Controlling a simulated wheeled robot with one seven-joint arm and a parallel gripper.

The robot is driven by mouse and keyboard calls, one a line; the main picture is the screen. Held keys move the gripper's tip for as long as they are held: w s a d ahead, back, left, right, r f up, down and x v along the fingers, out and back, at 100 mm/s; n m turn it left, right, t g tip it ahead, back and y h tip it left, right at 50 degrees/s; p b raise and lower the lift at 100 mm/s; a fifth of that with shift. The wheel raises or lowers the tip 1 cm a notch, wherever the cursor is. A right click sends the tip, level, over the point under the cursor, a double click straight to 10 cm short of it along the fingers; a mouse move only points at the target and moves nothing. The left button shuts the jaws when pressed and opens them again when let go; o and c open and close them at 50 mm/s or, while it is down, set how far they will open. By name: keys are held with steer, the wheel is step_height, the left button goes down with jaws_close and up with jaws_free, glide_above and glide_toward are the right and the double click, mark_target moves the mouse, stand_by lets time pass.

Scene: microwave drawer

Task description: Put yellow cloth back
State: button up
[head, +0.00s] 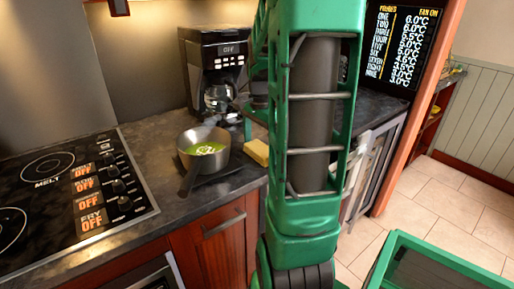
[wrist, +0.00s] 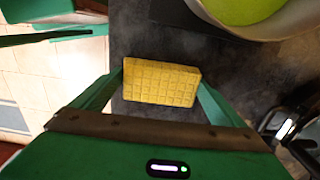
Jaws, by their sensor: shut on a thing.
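The yellow cloth (wrist: 160,83) is a folded block with a grid pattern. In the wrist view it sits between the two green fingers of my gripper (wrist: 162,84), which are shut on its left and right sides. In the head view the yellow cloth (head: 257,152) shows at the counter's right part, just right of the pot, partly hidden behind my green arm. I cannot tell whether the cloth touches the counter.
A pot (head: 204,150) of green soup stands left of the cloth, its handle toward the front. A coffee maker (head: 215,70) stands behind it. The stovetop (head: 68,190) is at left. Dark counter (head: 150,150) is bare between stove and pot.

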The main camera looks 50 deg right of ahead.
mark_target(260, 149)
steer(key=shift+f, duration=0.1)
steer(key=o, duration=0.8)
step_height(260, 149, up, 12)
stand_by(0.5)
